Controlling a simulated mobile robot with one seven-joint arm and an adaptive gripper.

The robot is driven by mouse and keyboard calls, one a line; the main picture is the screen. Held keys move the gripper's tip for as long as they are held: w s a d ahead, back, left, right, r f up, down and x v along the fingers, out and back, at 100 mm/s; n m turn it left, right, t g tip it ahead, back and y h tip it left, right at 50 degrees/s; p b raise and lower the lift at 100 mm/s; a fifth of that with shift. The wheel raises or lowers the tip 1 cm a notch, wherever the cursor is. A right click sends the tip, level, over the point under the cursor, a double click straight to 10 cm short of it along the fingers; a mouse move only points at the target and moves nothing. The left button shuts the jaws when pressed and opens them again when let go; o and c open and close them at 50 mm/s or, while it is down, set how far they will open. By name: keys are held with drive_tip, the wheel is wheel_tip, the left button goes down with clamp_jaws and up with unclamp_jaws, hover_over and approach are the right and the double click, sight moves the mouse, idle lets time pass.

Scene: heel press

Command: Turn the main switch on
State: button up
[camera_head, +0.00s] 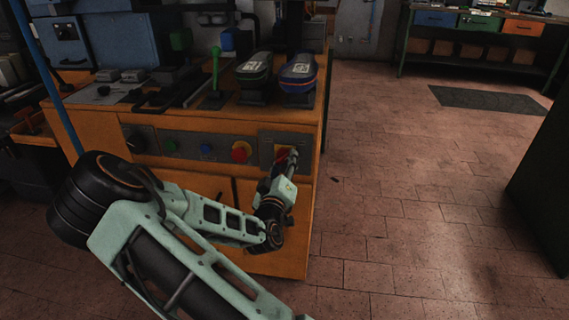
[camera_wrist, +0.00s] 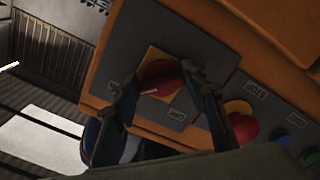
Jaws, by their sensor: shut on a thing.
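The main switch is a red knob (camera_wrist: 160,77) on a yellow plate (camera_wrist: 157,53), set in a grey panel; the wrist view shows two small labels beside it, too blurred to read surely. My gripper (camera_wrist: 163,84) has one finger on each side of the red knob and is shut on it. A pale mark shows on the knob. In the head view the switch (camera_head: 281,153) sits at the right end of the orange bench front, partly hidden by my gripper (camera_head: 284,162).
Left of the switch are a red stop button (camera_head: 241,151) on yellow, a blue button (camera_head: 207,150), a green button (camera_head: 170,146) and a black knob (camera_head: 137,139). Two heel presses (camera_head: 298,72) and a green lever (camera_head: 215,68) stand above.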

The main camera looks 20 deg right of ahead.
drive_tip(key=o, duration=1.2)
drive_tip(key=shift+c, duration=0.2)
drive_tip(key=v, duration=0.7)
drive_tip(key=shift+s+a, duration=0.15)
drive_tip(key=shift+s, duration=0.1)
